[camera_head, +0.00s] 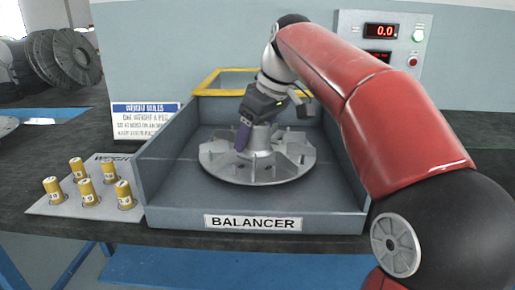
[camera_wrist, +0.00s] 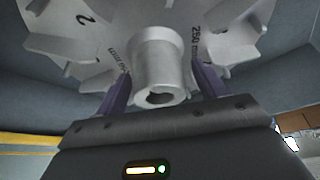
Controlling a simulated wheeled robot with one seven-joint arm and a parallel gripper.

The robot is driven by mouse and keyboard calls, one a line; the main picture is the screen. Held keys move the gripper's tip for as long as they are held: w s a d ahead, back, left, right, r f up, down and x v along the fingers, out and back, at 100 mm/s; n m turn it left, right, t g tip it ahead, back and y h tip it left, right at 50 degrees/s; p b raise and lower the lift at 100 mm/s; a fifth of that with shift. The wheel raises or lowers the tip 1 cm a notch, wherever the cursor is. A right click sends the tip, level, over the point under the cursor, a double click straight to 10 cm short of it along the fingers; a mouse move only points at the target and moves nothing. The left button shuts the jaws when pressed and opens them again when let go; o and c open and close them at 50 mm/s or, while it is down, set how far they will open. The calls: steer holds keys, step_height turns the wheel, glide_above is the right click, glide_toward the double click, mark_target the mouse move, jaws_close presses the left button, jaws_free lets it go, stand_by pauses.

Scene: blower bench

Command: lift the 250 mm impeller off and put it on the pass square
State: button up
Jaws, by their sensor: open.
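The 250 mm impeller (camera_head: 225,162) is a grey bladed disc lying flat in the blue-grey balancer tray (camera_head: 180,205). In the wrist view the impeller (camera_wrist: 130,22) shows "250 mm" and "2" marks and a raised round hub (camera_wrist: 160,62). My gripper (camera_head: 250,138) is over the impeller's middle. In the wrist view its purple fingers (camera_wrist: 160,85) are open, one on each side of the hub, with the hub between them. I cannot tell whether either finger touches it. The pass square is not identifiable in these views.
Yellow-topped weights (camera_head: 83,188) stand on a plate left of the balancer. A rules sign (camera_head: 145,120) stands behind them. The tray's side walls and a yellow frame (camera_head: 203,82) surround the impeller. A panel (camera_head: 385,40) reads 0.0. Dark discs (camera_head: 62,62) sit at the far left.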

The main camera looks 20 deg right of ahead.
steer(key=shift+c, duration=0.3)
steer(key=c, duration=1.4)
steer(key=shift+o, duration=0.2)
steer(key=shift+r, duration=0.15)
step_height(320, 180, up, 10)
steer(key=shift+f+p, duration=0.1)
steer(key=shift+p, duration=0.75)
